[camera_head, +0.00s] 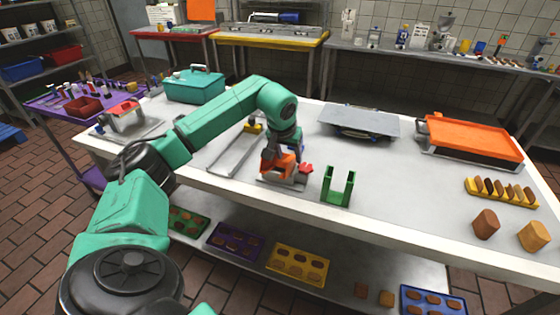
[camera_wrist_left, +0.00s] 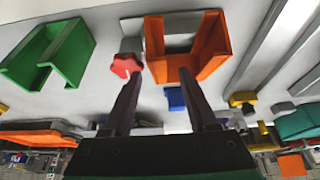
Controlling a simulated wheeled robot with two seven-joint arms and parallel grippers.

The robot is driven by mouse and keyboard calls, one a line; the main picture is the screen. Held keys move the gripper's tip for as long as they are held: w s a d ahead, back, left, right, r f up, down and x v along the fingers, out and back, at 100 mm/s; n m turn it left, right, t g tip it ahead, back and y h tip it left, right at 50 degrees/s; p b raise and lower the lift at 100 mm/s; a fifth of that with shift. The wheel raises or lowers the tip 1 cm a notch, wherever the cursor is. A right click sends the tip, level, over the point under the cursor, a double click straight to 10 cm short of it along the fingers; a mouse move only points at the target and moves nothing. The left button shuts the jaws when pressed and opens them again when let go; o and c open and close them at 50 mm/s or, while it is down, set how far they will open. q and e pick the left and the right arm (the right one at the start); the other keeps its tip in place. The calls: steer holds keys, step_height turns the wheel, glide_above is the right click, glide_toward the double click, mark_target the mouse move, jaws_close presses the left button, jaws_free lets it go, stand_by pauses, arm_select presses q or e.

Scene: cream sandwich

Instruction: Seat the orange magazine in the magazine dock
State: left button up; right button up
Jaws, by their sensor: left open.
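The orange magazine (camera_head: 279,167), a U-shaped channel, stands on the small grey dock (camera_head: 292,183) with a red knob (camera_head: 305,168), near the table's front edge. In the left wrist view the magazine (camera_wrist_left: 218,62) shows its open middle, with the red knob (camera_wrist_left: 127,65) beside it. Whether it sits fully down in the dock cannot be told. My left gripper (camera_head: 279,152) is open just over the magazine. In the wrist view its fingertips (camera_wrist_left: 160,73) are apart, near the magazine's wall closest to the knob; contact is unclear. My right gripper is out of view.
A green U-shaped holder (camera_head: 338,186) stands close to the right of the dock. A grey rail frame (camera_head: 232,152) lies to the left. A grey flat-topped device (camera_head: 359,122) and an orange-topped tray (camera_head: 472,140) stand farther right.

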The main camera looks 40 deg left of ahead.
arm_select(q)
steer(key=shift+w+a+f, duration=0.1)
steer(key=shift+f, duration=0.05)
jaws_close()
